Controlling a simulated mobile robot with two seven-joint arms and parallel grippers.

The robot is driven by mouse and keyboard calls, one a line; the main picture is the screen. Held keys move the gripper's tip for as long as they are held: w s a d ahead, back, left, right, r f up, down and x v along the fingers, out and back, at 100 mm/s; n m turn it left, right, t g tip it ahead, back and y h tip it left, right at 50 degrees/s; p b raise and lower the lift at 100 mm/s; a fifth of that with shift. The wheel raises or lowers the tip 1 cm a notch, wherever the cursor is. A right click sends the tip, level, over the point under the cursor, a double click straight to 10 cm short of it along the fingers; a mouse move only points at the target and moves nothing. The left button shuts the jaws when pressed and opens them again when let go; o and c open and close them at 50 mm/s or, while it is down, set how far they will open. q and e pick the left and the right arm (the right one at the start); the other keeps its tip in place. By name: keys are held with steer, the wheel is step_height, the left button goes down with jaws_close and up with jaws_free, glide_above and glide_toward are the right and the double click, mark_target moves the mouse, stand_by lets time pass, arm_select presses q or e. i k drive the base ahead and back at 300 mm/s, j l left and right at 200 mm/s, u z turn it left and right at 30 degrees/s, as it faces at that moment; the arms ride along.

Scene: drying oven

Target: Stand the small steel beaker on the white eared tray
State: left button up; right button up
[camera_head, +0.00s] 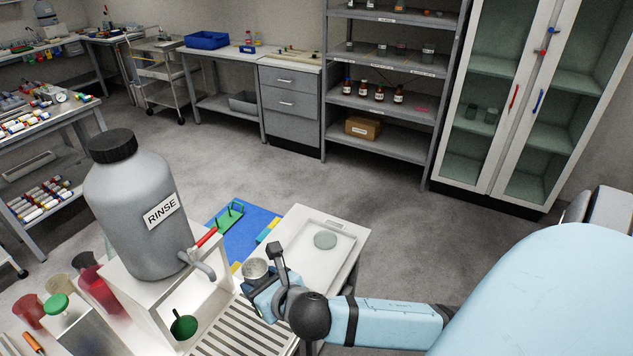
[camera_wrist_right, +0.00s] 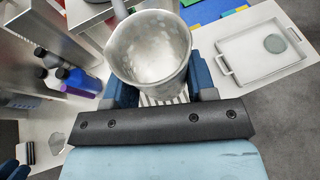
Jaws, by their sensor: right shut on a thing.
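The small steel beaker (camera_wrist_right: 149,48) is upright, mouth up, between the fingers of my right gripper (camera_wrist_right: 152,88). The right gripper is shut on it. In the head view the beaker (camera_head: 256,268) shows at the gripper (camera_head: 266,287), over the right end of the slatted drain grid. The white eared tray (camera_head: 316,250) lies to the right of the beaker on the white table. It also shows in the right wrist view (camera_wrist_right: 247,68), with its handles at the ends. A grey-green disc (camera_head: 325,240) lies in the tray.
A large grey RINSE bottle (camera_head: 140,205) with a red-handled tap stands on a white stand left of the beaker. A blue mat (camera_head: 243,235) with a green rack lies behind. Red cups (camera_head: 97,290) stand at the left. Most of the tray floor is clear.

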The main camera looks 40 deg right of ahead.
mark_target(299, 266)
steer(key=l+u, duration=0.25)
steer(key=l, duration=1.15)
steer(key=l+u, duration=0.25)
steer(key=l, duration=1.2)
